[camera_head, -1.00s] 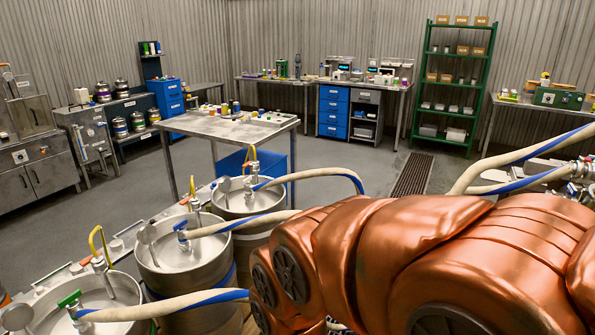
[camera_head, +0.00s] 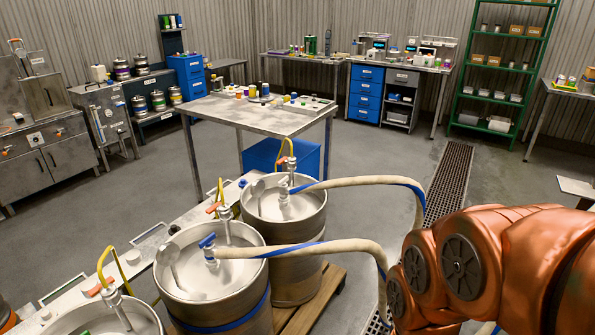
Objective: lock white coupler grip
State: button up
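Three steel kegs stand in a row at the lower left and centre, each with a coupler on top. The far keg (camera_head: 287,232) has a coupler (camera_head: 285,187) with a pale grip that looks white, though it is too small to tell its lock position. The middle keg (camera_head: 212,292) has a coupler with a blue grip (camera_head: 207,241). The near keg (camera_head: 70,325) is cut off by the bottom edge, with a trace of green at its coupler. My copper-coloured arm fills the lower right. My gripper is out of view.
Beige hoses (camera_head: 345,184) with blue stripes arch from the far and middle kegs towards my arm. A wooden pallet (camera_head: 312,305) lies under the kegs. A steel table (camera_head: 225,112) with small items stands beyond. Grey floor around a drain grate (camera_head: 447,185) is clear.

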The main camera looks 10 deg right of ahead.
aim_at(283, 181)
jog(key=u, duration=0.05)
jog(key=i, duration=0.6)
jog(key=z, duration=1.3)
jog(key=i, duration=0.65)
jog(key=u, duration=2.5)
